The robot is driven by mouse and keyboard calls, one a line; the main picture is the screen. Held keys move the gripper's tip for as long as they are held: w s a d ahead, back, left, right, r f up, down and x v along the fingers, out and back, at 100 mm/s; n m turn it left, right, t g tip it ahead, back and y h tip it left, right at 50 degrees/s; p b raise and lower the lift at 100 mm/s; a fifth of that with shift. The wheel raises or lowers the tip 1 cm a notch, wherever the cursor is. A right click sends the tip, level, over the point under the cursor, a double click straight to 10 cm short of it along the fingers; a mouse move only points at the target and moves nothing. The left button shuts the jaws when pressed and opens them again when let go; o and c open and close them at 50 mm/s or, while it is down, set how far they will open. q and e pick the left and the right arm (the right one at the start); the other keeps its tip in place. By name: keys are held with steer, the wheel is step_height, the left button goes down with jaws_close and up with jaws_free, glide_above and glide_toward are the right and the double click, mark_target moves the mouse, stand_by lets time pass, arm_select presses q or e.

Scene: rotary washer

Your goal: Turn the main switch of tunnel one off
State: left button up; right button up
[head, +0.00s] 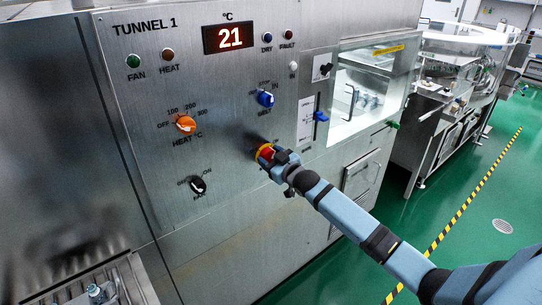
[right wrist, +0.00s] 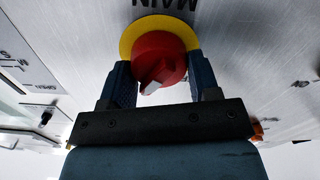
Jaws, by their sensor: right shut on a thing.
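The main switch is a red knob on a yellow ring, low on the tunnel one panel (head: 140,90). In the head view only part of the knob (head: 265,153) shows beside my right gripper (head: 276,160). In the right wrist view the knob (right wrist: 158,52) sits between the two fingers of the right gripper (right wrist: 160,76), one on each side, shut on it. Its white pointer (right wrist: 151,87) aims toward the lower left of that view, and an upside-down MAIN label is partly visible above. The off mark is not readable. My left gripper is not in view.
An orange heat knob (head: 185,124), a blue belt knob (head: 265,99) and a black fan knob (head: 198,185) are on the same panel. The display (head: 229,37) reads 21. A lit glass chamber (head: 365,90) is to the right.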

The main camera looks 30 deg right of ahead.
steer(key=n, duration=0.3)
steer(key=shift+a+n+p, duration=0.1)
steer(key=shift+n+p, duration=0.2)
steer(key=shift+n, duration=0.1)
steer(key=n, duration=0.3)
steer(key=shift+f+n, duration=0.1)
steer(key=shift+n, duration=0.2)
steer(key=n, duration=0.3)
steer(key=shift+a+f+n, duration=0.1)
steer(key=shift+n, duration=2.1)
steer(key=o, duration=0.9)
steer(key=shift+s+f, duration=0.1)
steer(key=s, duration=0.4)
steer(key=s+b, duration=0.1)
steer(key=s, duration=0.4)
steer(key=s+d, duration=0.1)
steer(key=s, duration=0.3)
steer(key=shift+s+b, duration=0.3)
steer(key=shift+b, duration=0.05)
